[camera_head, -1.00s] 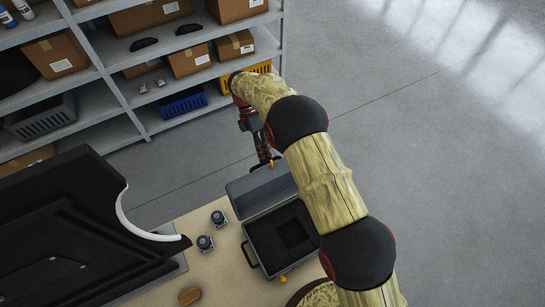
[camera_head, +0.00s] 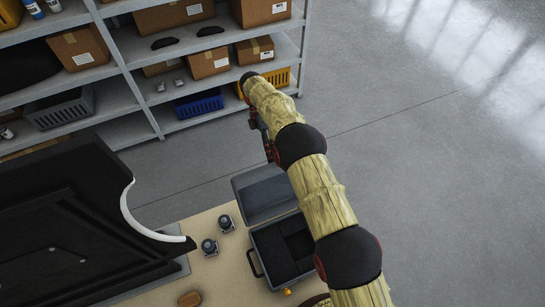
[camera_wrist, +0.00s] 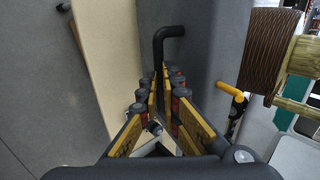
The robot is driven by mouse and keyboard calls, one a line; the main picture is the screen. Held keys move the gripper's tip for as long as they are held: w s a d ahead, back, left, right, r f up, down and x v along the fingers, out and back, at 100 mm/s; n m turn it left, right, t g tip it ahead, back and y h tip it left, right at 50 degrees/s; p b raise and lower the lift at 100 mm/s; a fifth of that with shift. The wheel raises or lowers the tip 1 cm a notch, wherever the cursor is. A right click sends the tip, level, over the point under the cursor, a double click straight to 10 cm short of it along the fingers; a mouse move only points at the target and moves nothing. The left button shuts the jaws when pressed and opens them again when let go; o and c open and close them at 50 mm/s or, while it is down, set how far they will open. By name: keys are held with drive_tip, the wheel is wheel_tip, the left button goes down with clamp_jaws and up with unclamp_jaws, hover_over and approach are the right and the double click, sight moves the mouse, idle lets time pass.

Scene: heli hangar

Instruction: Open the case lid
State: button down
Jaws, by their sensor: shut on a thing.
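The grey case stands on the table, its dark tray (camera_head: 290,250) showing and its lid (camera_head: 263,193) raised at the far side. The lid stands well apart from the tray. A black handle (camera_head: 254,262) is on the case's left side and an orange latch (camera_head: 287,291) on its near side. My gripper (camera_head: 268,148) is beyond the lid, partly hidden by my arm. In the wrist view its padded fingers (camera_wrist: 168,85) are close together around a black bent bar (camera_wrist: 160,48). Whether this bar belongs to the lid is unclear. An orange latch part (camera_wrist: 230,91) shows to its right.
Two small dark cylindrical parts (camera_head: 218,235) stand left of the case on the beige table (camera_head: 215,275). A brown piece (camera_head: 190,299) lies near the front. A large black panel (camera_head: 75,235) fills the left. Shelves (camera_head: 135,75) with boxes stand behind; open floor (camera_head: 430,170) is on the right.

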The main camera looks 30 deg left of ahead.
drive_tip(key=shift+x, duration=1.2)
drive_tip(key=c, duration=2.1)
unclamp_jaws()
drive_tip(key=shift+w+a, duration=0.1)
drive_tip(key=shift+c, duration=0.2)
drive_tip(key=shift+o, duration=1.2)
drive_tip(key=shift+w+a+r, duration=0.1)
drive_tip(key=shift+a+r, duration=0.05)
drive_tip(key=shift+r, duration=0.05)
wheel_tip(320, 180, up, 10)
